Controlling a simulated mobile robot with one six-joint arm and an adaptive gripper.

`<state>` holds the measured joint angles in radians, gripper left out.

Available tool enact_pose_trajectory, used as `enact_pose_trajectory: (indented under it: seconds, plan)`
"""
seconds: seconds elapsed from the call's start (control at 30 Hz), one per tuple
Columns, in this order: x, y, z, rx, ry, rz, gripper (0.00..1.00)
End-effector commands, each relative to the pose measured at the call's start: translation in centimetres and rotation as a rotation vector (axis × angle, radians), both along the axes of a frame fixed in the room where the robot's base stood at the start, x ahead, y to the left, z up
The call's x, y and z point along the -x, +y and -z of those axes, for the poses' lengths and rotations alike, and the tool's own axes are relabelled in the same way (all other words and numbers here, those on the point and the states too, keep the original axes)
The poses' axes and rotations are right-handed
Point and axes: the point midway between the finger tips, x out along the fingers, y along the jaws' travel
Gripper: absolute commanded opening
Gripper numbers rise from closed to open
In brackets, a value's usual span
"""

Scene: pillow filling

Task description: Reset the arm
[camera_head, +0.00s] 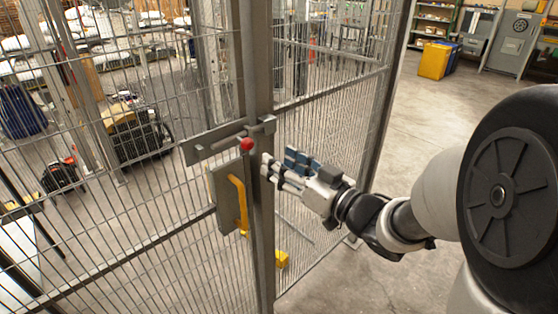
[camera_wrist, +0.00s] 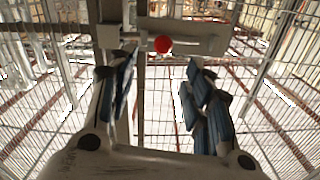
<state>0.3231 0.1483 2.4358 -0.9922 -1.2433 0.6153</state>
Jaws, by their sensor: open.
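My gripper (camera_head: 282,166) is open and empty in front of a wire mesh fence. In the head view its fingertips are to the right of the gate post and of a red ball knob (camera_head: 246,144). The knob is on a metal slide bolt (camera_head: 222,140) fixed across the post. In the wrist view the red knob (camera_wrist: 162,44) shows between and beyond the two spread blue-padded fingers (camera_wrist: 155,85). No contact between fingers and knob or bolt shows. A yellow handle (camera_head: 238,200) on a grey lock box (camera_head: 222,200) sits below the bolt.
Mesh fence panels (camera_head: 320,130) stand left and right of the gate post (camera_head: 260,230). Behind the fence are machines (camera_head: 135,130) and racks. A yellow bin (camera_head: 435,60) stands far back at right. Open concrete floor (camera_head: 410,130) lies at the right.

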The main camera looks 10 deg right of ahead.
Motion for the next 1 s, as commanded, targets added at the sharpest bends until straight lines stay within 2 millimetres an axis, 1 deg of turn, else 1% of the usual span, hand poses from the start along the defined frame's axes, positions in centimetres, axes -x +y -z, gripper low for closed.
enact_pose_trajectory:
  seconds: [0.2, 0.27, 0.33, 0.47, 0.5, 0.57, 0.6, 0.67, 0.77, 0.8, 0.87, 0.9, 0.97, 1.0]
  plan:
    - [-0.1, -0.1, -0.1, 0.009, 0.001, 0.009, 0.46]
    - [-0.3, -0.4, -0.1, 0.032, 0.007, 0.034, 0.46]
    - [-0.6, -1.1, -0.2, 0.084, 0.021, 0.091, 0.46]
    - [-0.8, -3.8, -0.4, 0.218, 0.086, 0.265, 0.46]
    - [-0.5, -4.9, -0.4, 0.258, 0.118, 0.325, 0.46]
    - [0.4, -6.4, -0.4, 0.311, 0.175, 0.408, 0.46]
    - [1.2, -7.4, -0.2, 0.341, 0.218, 0.457, 0.46]
    - [2.8, -8.6, 0.1, 0.379, 0.288, 0.522, 0.46]
    - [6.3, -9.9, 1.0, 0.423, 0.425, 0.601, 0.46]
    - [8.0, -10.1, 1.5, 0.435, 0.485, 0.619, 0.46]
    - [10.7, -10.1, 2.3, 0.447, 0.579, 0.635, 0.46]
    - [12.6, -9.9, 2.9, 0.454, 0.642, 0.635, 0.46]
    - [15.5, -9.3, 3.8, 0.460, 0.736, 0.621, 0.46]
    - [17.4, -8.7, 4.3, 0.462, 0.796, 0.605, 0.46]
